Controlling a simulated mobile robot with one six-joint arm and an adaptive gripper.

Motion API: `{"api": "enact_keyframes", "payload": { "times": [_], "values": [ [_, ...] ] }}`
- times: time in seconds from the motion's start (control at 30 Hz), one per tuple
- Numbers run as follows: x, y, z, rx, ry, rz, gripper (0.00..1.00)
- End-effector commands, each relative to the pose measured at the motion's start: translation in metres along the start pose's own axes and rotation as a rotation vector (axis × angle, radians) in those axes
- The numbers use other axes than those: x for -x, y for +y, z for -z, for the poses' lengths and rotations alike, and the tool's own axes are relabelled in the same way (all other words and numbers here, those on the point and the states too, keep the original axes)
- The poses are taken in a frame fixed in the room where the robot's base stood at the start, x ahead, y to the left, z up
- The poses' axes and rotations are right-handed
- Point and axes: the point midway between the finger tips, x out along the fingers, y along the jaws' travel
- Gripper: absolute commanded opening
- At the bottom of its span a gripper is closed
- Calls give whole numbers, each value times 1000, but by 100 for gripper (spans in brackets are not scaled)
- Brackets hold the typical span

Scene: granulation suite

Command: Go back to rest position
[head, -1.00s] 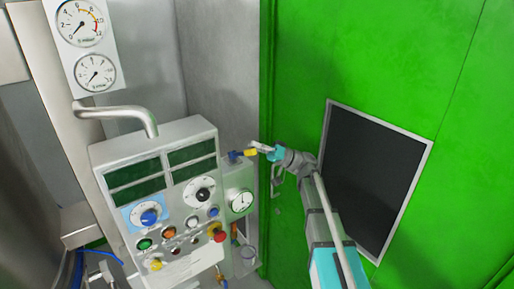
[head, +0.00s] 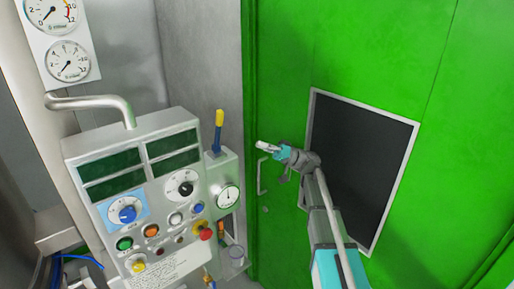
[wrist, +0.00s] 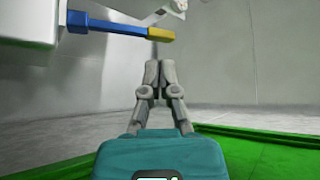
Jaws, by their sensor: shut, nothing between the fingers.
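My gripper (head: 264,146) is shut and empty, in front of the green door, to the right of the control panel. In the wrist view my gripper (wrist: 154,66) shows its two fingers together, pointing away from the camera. A lever with a blue stem and yellow grip (head: 219,130) stands upright on the side box of the panel, left of my gripper and apart from it. In the wrist view the lever (wrist: 115,28) lies across the picture just beyond the fingertips.
The control panel (head: 150,192) with knobs and buttons is at left, with a bent metal pipe (head: 92,101) above it. A small round gauge (head: 228,196) sits beside it. The green door (head: 380,50) has a dark window (head: 360,165) and a handle (head: 262,176) close to my gripper.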

Motion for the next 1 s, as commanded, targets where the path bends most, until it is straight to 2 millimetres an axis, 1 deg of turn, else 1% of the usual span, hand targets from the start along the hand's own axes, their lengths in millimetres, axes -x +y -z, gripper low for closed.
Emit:
{"api": "enact_keyframes", "payload": {
  "times": [0.1, 0.5, 0.63, 0.77, 0.87, 1.0],
  "values": [
    [3, 1, 0, 0, 0, 0, 0],
    [4, 1, 0, 0, 1, -1, 0],
    [4, 4, -6, -13, -14, -27, 0],
    [2, 13, -23, -47, -50, -89, 0],
    [2, 24, -42, -86, -91, -166, 0],
    [5, 42, -76, -156, -162, -306, 0]
  ]
}}
